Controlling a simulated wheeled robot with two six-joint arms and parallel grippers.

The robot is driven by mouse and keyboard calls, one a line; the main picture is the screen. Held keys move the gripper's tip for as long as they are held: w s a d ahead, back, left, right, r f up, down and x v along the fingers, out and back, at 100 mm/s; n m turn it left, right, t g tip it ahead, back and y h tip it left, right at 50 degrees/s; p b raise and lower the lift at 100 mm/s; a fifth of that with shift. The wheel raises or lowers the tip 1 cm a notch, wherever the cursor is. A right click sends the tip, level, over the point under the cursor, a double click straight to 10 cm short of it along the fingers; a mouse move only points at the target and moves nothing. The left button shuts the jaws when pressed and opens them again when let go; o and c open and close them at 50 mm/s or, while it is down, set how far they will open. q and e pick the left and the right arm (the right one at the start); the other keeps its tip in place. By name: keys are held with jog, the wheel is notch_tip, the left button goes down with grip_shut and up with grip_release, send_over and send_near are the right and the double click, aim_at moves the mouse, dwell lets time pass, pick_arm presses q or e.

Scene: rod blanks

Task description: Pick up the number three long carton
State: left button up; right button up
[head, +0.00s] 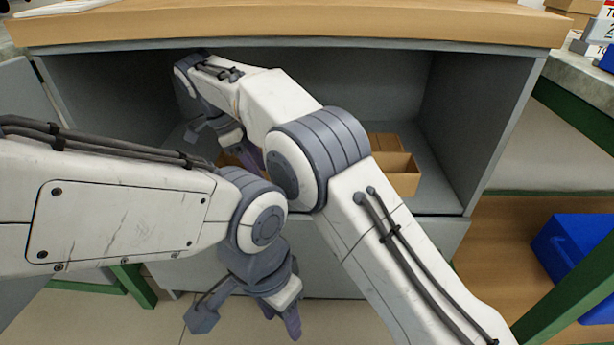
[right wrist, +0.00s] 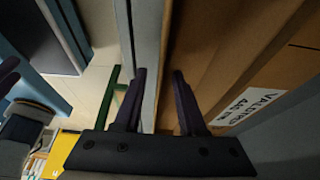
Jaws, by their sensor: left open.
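Brown cartons lie in the open grey compartment. One open-topped carton (head: 403,183) shows right of my right arm; another brown piece (head: 228,159) shows by my right gripper (head: 246,156), mostly hidden by my arm. In the right wrist view, my right gripper (right wrist: 159,75) has its fingers apart beside a long brown carton (right wrist: 222,65) with a white printed label (right wrist: 247,108). I see nothing clamped between them. No number three is legible. My left gripper (head: 247,316) is open and empty, low in front of the cabinet.
The grey compartment (head: 395,95) has side walls and a wooden top (head: 300,25) close above my right arm. My arms cross in front of it. A blue bin (head: 575,250) sits on a wooden shelf at right. Green frame legs (head: 135,283) stand lower left.

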jog(key=d+b, duration=0.2)
jog(key=d, duration=0.1)
jog(key=d+b, duration=0.2)
jog(key=shift+f, duration=0.3)
jog(key=shift+d+r+b, duration=0.15)
jog(key=shift+d+b, duration=0.35)
jog(key=shift+d, duration=0.2)
jog(key=d+b, duration=0.2)
jog(key=d+f+b, duration=0.1)
jog(key=d+b, duration=0.1)
jog(key=b, duration=0.1)
jog(key=shift+d, duration=0.35)
jog(key=shift+d+b, duration=0.1)
jog(key=shift+b, duration=0.35)
grip_shut()
